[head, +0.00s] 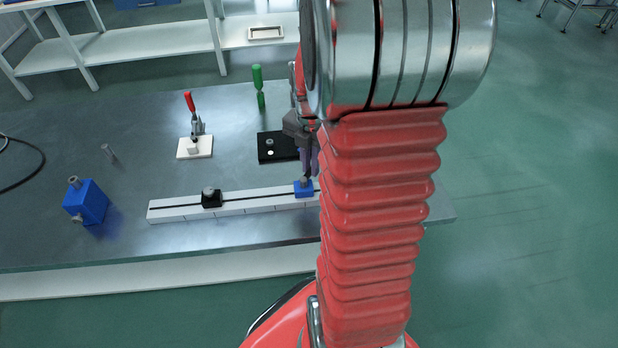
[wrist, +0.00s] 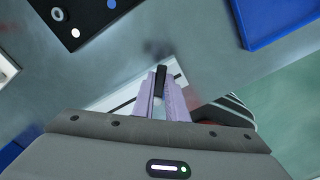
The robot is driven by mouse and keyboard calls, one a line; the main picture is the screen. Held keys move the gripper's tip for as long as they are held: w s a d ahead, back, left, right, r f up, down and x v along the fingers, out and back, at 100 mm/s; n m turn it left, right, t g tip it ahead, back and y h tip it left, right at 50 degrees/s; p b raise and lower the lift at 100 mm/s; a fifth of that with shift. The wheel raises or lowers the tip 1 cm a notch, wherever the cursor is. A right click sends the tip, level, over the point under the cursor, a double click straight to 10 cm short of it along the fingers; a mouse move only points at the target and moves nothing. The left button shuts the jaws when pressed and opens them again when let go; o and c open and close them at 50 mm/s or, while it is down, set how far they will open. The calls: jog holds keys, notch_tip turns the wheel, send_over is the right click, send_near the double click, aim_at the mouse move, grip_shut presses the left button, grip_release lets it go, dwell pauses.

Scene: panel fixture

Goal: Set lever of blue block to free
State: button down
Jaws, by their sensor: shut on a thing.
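A blue block (head: 304,189) sits on the white slotted rail (head: 255,201), near where my arm cuts off the view. My gripper (head: 307,172) is directly above it, its fingers pointing down at the block's top. In the wrist view the two pale purple fingers (wrist: 161,85) are closed on a dark upright piece, which looks like the block's lever (wrist: 160,76). The block itself is hidden behind my gripper there, so the lever's setting cannot be told.
A black block (head: 211,198) sits further left on the rail. A blue box with knobs (head: 87,203) stands at left. Behind are a red-handled clamp (head: 194,130), a green-handled tool (head: 258,87) and a black plate (head: 277,147). The wrist view shows a blue tray (wrist: 285,22).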

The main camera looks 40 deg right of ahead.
jog(key=shift+w+d+r, duration=0.1)
jog(key=shift+w+r, duration=0.05)
jog(key=shift+w, duration=0.1)
jog(key=shift+w+a+n, duration=0.15)
jog(key=shift+w+n, duration=0.1)
jog(key=shift+n, duration=0.65)
jog(key=shift+w+a+n, duration=0.1)
jog(key=shift+w+n, duration=0.15)
jog(key=shift+n, duration=0.65)
jog(key=shift+w+a+n, duration=0.2)
jog(key=shift+n, duration=0.65)
jog(key=shift+w+a+n, duration=0.2)
jog(key=shift+n, duration=0.65)
jog(key=c, duration=1.8)
grip_release()
jog(key=shift+s+a, duration=0.1)
jog(key=shift+o, duration=0.2)
